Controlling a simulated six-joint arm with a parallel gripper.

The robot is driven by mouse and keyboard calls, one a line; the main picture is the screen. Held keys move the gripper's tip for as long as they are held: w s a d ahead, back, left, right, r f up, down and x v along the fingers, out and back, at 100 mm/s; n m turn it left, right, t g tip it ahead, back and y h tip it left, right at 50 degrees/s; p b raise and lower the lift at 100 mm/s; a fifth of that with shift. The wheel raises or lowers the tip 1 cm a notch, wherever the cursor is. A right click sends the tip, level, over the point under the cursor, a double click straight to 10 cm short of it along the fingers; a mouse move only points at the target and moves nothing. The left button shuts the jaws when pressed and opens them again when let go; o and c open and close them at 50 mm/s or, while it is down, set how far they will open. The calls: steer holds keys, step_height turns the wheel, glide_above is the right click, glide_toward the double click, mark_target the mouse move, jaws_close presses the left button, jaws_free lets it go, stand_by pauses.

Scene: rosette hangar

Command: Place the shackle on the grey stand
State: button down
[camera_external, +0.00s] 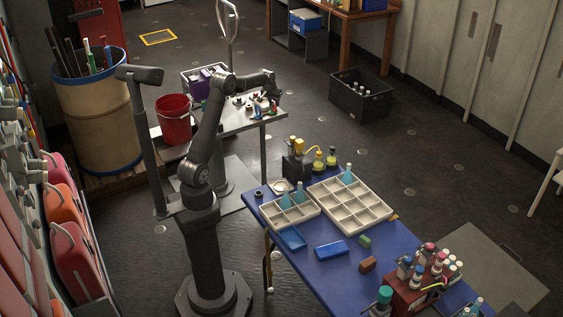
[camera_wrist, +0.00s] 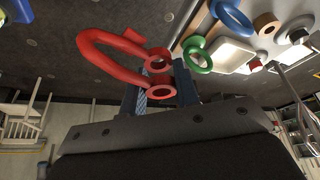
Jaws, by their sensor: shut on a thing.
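The red shackle (camera_wrist: 112,46) is a U-shaped loop with two ring ends. In the wrist view its ring ends lie between the fingers of my gripper (camera_wrist: 159,84), which is shut on it, and the loop sticks out to the upper left. In the external view my gripper (camera_external: 274,97) is over the right end of a small grey-topped table (camera_external: 225,127). The shackle is too small there to tell from the coloured items nearby. A pale rectangular piece (camera_wrist: 231,57) shows beyond the shackle in the wrist view; I cannot tell whether it is the grey stand.
A green shackle (camera_wrist: 197,56), a blue ring (camera_wrist: 232,17) and a brown ring (camera_wrist: 266,24) are close by in the wrist view. A blue table (camera_external: 317,266) with trays is nearer.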

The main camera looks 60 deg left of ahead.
steer(key=s+a+n+g+y, duration=0.1)
steer(key=s+a+n, duration=0.3)
steer(key=s+a, duration=1.9)
steer(key=w+a+f, duration=0.2)
steer(key=a+f, duration=0.1)
steer(key=w+a+f, duration=0.2)
steer(key=a+f, duration=0.1)
steer(key=f, duration=0.1)
steer(key=w+a+f, duration=0.2)
steer(key=a+f, duration=0.1)
steer(key=f, duration=0.1)
steer(key=shift+w+a, duration=0.15)
steer(key=shift+a, duration=0.2)
steer(key=shift+w+a+f, duration=0.3)
steer(key=shift+a+f, duration=0.2)
steer(key=shift+w+a+f, duration=0.3)
steer(key=shift+a+f, duration=0.15)
steer(key=shift+f, duration=0.1)
steer(key=c, duration=1.1)
jaws_free()
steer(key=v, duration=1.2)
